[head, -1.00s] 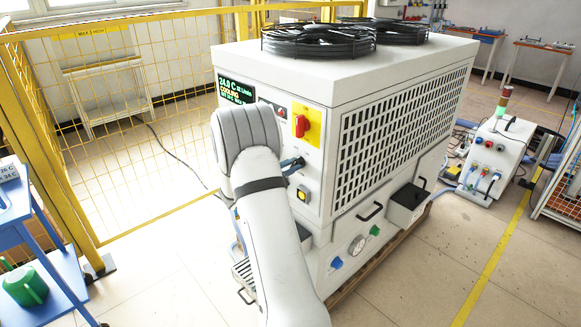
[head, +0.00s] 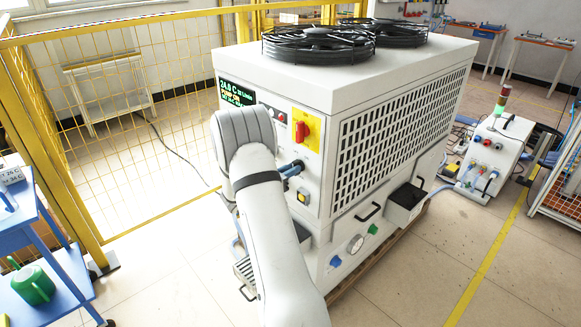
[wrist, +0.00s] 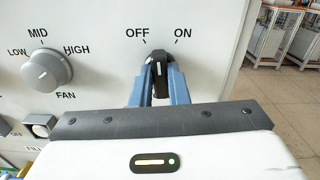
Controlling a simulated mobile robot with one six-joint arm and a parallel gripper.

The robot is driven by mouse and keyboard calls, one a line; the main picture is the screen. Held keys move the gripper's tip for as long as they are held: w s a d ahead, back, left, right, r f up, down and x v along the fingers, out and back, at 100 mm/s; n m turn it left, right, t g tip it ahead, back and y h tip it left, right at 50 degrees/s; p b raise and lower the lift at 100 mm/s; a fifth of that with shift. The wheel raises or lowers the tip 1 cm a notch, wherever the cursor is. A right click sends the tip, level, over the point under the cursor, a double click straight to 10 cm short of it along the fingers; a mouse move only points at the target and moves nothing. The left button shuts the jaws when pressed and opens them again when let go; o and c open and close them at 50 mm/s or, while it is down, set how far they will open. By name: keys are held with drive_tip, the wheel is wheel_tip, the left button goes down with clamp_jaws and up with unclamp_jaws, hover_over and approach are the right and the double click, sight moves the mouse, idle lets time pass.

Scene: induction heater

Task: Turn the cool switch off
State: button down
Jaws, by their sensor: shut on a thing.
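The cool switch (wrist: 159,66) is a black rotary knob with a white mark, below the OFF and ON labels in the wrist view. Its mark looks close to upright; I cannot tell exactly which label it points to. My gripper (wrist: 160,82) has its blue fingers on both sides of the knob and is shut on it. In the head view, my gripper (head: 291,170) reaches the front panel of the white chiller cabinet (head: 395,85), and my arm hides part of that panel. The green and orange display (head: 237,93) reads 24.0 C on top.
A grey fan knob (wrist: 47,71) marked LOW, MID and HIGH sits left of the switch. A red switch on a yellow plate (head: 314,131) is above my gripper.

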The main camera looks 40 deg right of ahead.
drive_tip(key=shift+n, duration=0.4)
drive_tip(key=c, duration=1.4)
unclamp_jaws()
drive_tip(key=a, duration=0.8)
drive_tip(key=shift+s, duration=0.25)
